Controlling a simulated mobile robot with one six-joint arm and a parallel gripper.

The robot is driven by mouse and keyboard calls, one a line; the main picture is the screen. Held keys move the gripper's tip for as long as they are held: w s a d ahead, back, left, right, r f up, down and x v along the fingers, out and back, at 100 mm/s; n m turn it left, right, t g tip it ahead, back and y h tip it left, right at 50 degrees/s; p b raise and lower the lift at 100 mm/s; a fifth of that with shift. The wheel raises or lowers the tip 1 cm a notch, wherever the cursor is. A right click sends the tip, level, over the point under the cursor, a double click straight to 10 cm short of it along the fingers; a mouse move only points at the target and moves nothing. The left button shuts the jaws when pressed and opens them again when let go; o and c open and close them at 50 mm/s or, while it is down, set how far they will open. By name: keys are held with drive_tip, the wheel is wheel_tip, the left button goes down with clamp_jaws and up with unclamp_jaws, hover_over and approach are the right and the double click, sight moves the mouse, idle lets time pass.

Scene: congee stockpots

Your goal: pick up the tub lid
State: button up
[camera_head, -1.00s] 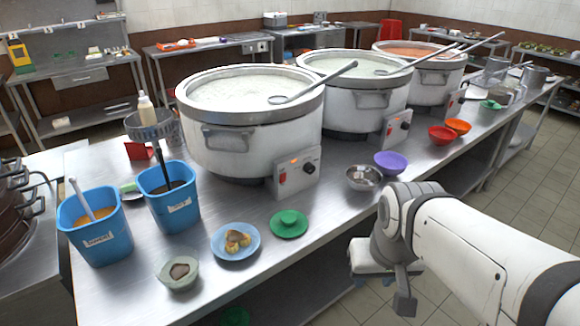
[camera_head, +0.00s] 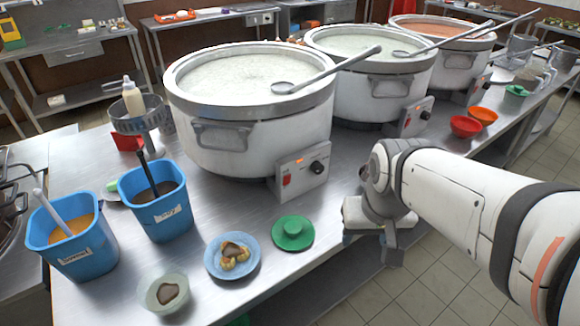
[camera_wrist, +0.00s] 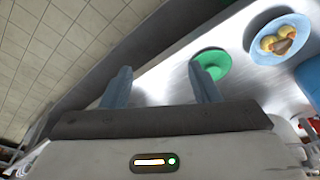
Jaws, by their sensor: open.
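The tub lid, a round green lid with a raised knob (camera_head: 293,232), lies flat on the steel counter in front of the nearest stockpot, right of a blue plate. In the head view my gripper (camera_head: 372,222) is at the counter's front edge, right of the lid; the fingers are only partly visible there.
A blue plate with food (camera_head: 233,256) is close left of the lid, with a small pale bowl (camera_head: 163,293) beyond. Two blue tubs (camera_head: 160,205) stand further left. The large stockpot (camera_head: 250,120) and its control box (camera_head: 302,172) stand behind.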

drive_tip(key=shift+o, duration=0.9)
drive_tip(key=w+a+f+m, duration=0.1)
drive_tip(key=w+a+f, duration=0.2)
drive_tip(key=w+a, duration=0.2)
drive_tip(key=w, duration=0.3)
drive_tip(key=shift+w+f, duration=0.3)
drive_tip(key=m, duration=0.1)
approach(293, 228)
drive_tip(key=shift+w+a+f+g+b, duration=0.1)
drive_tip(key=shift+f+g+b, duration=0.2)
drive_tip(key=shift+f+b, duration=0.1)
drive_tip(key=f, duration=0.2)
drive_tip(key=w+f, duration=0.1)
drive_tip(key=f, duration=0.3)
drive_tip(key=shift+w+f, duration=0.4)
drive_tip(key=shift+f, duration=0.55)
drive_tip(key=shift+c, duration=0.4)
drive_tip(key=c, duration=0.9)
